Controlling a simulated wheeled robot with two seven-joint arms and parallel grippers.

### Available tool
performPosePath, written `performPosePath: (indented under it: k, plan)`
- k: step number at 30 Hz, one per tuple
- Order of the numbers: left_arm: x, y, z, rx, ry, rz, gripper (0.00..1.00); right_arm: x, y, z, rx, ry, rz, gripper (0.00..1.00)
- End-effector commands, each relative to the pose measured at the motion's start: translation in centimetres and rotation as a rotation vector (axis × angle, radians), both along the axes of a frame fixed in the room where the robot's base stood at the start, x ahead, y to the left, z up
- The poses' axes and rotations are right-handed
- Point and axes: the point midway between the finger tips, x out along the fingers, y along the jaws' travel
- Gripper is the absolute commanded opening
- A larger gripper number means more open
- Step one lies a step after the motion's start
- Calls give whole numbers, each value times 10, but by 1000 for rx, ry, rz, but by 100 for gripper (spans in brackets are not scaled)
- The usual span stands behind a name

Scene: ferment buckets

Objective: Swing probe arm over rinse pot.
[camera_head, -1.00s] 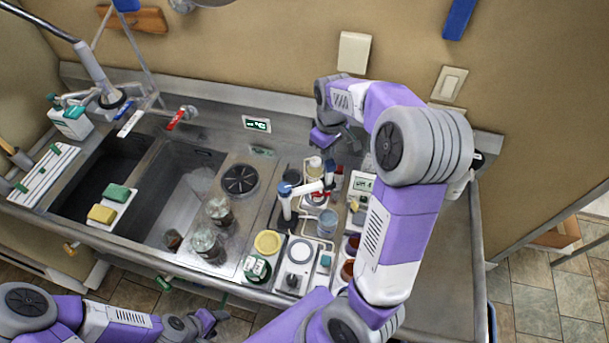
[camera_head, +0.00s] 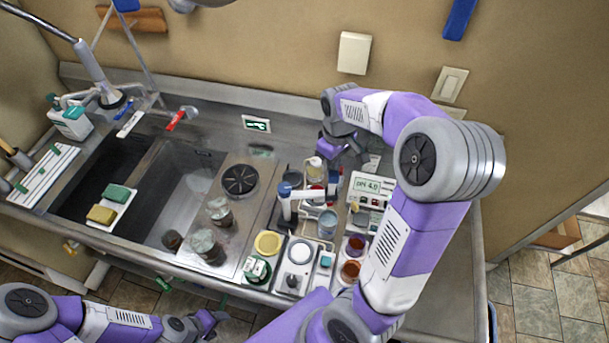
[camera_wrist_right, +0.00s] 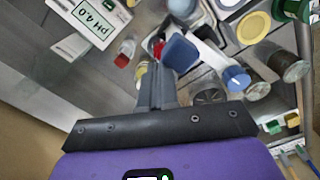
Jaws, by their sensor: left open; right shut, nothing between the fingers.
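The probe arm (camera_head: 303,193) is a white bar reaching right from a blue-capped post (camera_head: 284,190). A blue block (camera_head: 334,184) is near its free end. A grey round cup (camera_head: 327,222), which looks like the rinse pot, stands just in front of the bar's free end. My right gripper (camera_head: 335,163) is shut and empty behind the free end. In the right wrist view its fingers (camera_wrist_right: 160,80) reach close to the blue block (camera_wrist_right: 180,53); I cannot tell whether they touch. My left gripper (camera_head: 212,320) is open at the counter's front edge, away from the probe arm.
A pH meter (camera_head: 368,187) reading 4.0 stands to the right. Small bottles (camera_head: 316,168) crowd behind the bar. Amber jars (camera_head: 350,270), a yellow dish (camera_head: 268,243) and a stirrer plate (camera_head: 298,253) lie in front. Glass jars (camera_head: 207,246) and the sink (camera_head: 185,205) are left.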

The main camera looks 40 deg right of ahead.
Motion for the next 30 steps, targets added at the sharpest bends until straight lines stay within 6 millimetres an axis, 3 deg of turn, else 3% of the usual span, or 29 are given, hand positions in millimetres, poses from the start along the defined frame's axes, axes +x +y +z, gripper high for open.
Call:
performPosePath:
  k: [8,19,30]
  plan:
    - [0,0,0,0,0,0,55,-3,1,0,0,-1,0,0]
    - [0,0,1,0,0,0,55,-27,15,0,1,-1,0,0]
    - [0,0,2,0,0,0,55,-20,9,0,-1,1,0,0]
